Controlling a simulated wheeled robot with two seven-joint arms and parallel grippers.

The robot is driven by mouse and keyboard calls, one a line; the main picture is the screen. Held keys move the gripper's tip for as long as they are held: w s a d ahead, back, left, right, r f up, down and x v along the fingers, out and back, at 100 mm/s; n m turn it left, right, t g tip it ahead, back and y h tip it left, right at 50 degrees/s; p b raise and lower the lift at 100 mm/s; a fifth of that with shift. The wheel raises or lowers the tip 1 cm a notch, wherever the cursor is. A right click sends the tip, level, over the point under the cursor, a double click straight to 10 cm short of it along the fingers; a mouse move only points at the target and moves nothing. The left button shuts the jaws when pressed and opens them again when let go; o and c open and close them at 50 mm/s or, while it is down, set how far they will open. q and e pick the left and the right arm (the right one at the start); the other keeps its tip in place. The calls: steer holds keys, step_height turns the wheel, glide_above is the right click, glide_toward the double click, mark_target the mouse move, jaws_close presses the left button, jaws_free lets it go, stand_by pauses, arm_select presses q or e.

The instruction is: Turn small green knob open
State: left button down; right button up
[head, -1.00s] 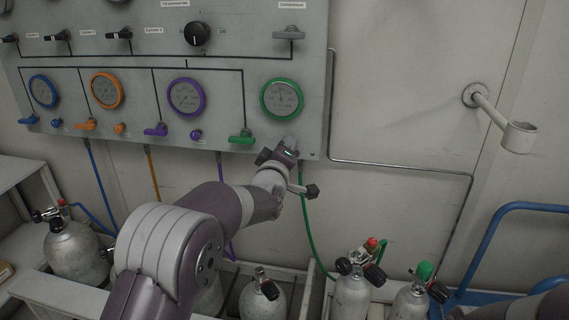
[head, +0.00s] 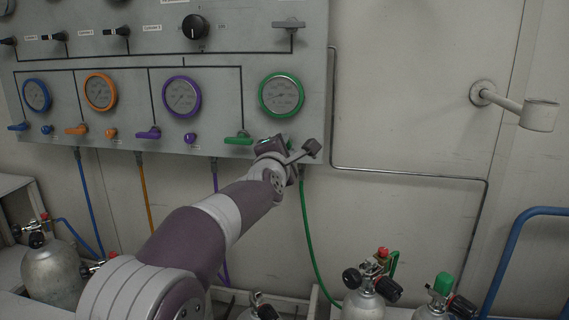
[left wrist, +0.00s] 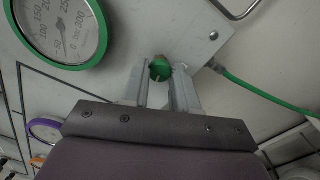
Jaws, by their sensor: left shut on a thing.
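The small green knob (left wrist: 160,68) shows between the two fingers of my left gripper (left wrist: 160,86) in the left wrist view. The gripper is shut on it, with a finger on either side. A pale mark shows on the knob's face. In the head view my left gripper (head: 276,146) is at the lower right corner of the grey panel (head: 225,75), below the green-rimmed gauge (head: 281,95). There the gripper and wrist mostly hide the knob. My right gripper is not in view.
A green lever (head: 238,138) sits just left of my gripper. A green hose (head: 308,230) hangs below it. Blue, orange and purple gauges line the panel. Gas cylinders (head: 362,305) stand below. A metal pipe (head: 400,172) runs along the wall at right.

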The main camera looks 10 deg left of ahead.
arm_select(q)
steer(key=shift+f+n+b, duration=0.1)
steer(key=shift+n+b, duration=1.95)
steer(key=shift+n, duration=3.85)
steer(key=c, duration=0.9)
jaws_free()
steer(key=shift+o, duration=0.2)
steer(key=s+b, duration=0.2)
steer(key=s, duration=1)
steer(key=shift+s, duration=0.35)
